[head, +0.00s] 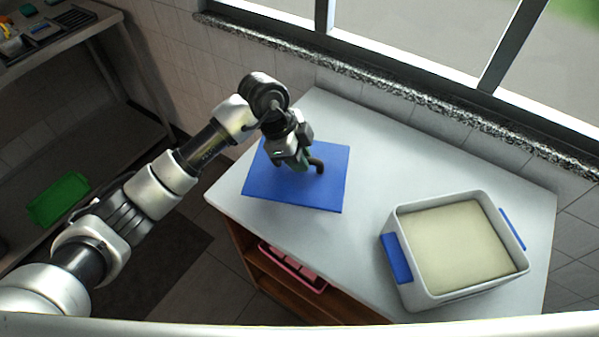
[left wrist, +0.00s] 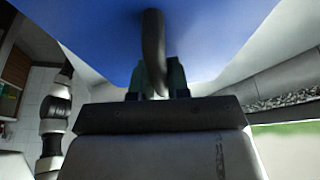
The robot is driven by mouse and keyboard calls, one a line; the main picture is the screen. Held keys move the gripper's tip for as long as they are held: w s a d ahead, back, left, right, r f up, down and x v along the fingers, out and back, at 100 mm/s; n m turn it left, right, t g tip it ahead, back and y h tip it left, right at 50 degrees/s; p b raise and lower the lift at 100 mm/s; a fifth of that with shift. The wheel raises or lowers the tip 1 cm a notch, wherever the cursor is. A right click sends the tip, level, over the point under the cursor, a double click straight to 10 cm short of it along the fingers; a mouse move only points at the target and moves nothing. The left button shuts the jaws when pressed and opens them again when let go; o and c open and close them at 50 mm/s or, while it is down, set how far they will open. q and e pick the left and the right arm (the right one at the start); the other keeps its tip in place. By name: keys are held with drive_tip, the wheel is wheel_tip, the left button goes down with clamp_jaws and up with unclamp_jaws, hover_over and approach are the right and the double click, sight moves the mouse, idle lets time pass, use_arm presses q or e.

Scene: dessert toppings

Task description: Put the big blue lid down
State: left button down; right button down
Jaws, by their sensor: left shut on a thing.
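The big blue lid (head: 325,190) is a flat blue square with a dark curved handle (head: 318,166). It lies flat over the left part of the white table; I cannot tell whether it touches the top or is just above it. My left gripper (head: 303,162) is shut on the handle. In the left wrist view the lid (left wrist: 100,35) fills the top, and the handle (left wrist: 152,50) runs down between the fingers of the gripper (left wrist: 157,82). My right gripper is not in view.
A white container (head: 452,290) with blue side clips and a pale filling stands open at the right of the white table (head: 365,235). Table is bare between lid and container. A red tray (head: 292,271) is on the shelf below. A green tray (head: 60,198) is far left.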

use_arm(q)
wheel_tip(320, 180, down, 5)
drive_tip(key=c, duration=1.1)
unclamp_jaws()
drive_tip(key=b+v, duration=0.1)
drive_tip(key=v, duration=1.1)
